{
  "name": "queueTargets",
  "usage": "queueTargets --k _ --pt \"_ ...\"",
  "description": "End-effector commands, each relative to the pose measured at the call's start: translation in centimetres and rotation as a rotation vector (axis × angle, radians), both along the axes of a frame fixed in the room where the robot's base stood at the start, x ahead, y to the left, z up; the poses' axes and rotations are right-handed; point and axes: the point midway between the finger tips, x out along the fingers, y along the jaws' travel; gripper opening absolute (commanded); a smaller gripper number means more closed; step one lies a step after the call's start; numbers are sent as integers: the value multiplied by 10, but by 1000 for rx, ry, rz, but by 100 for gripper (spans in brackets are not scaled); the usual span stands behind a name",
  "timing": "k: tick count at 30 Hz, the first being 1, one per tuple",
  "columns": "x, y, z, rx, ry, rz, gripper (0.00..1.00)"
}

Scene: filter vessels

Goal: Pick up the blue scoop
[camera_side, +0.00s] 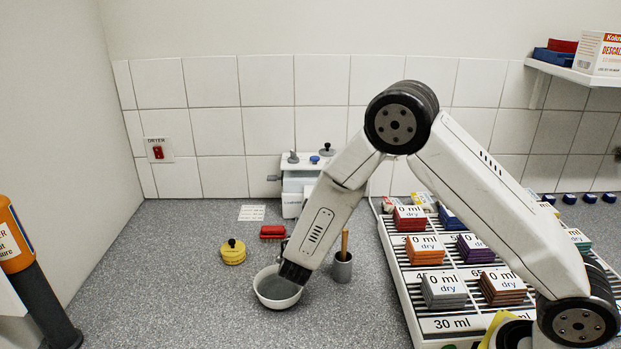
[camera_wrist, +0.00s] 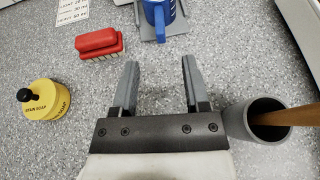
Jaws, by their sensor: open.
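A blue cup-like thing (camera_wrist: 160,12) with a handle and pale marks stands on a grey plate at the top of the wrist view, partly cut off. It is the likeliest blue scoop, though I cannot be sure. I cannot make it out in the side view, where my arm covers part of that area. My gripper (camera_wrist: 160,66) is open and empty, its two fingers apart over the grey counter and pointing toward the blue thing, which lies beyond the fingertips. In the side view my gripper (camera_side: 293,272) overlaps the rim of a white bowl (camera_side: 277,295).
A grey cup (camera_wrist: 238,122) with a wooden handle in it stands close right of my gripper. A red brush (camera_wrist: 99,43) and a yellow soap tin (camera_wrist: 48,98) lie to the left. A white machine (camera_side: 294,203) stands behind. A white rack (camera_side: 400,285) of labelled stacks is at right.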

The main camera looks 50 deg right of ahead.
Motion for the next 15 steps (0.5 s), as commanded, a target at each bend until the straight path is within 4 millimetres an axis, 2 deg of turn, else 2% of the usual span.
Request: queueTargets --k 9,15 --pt "13 -17 -9 1 1 -1 59" --pt "15 -18 -10 0 0 0 59"
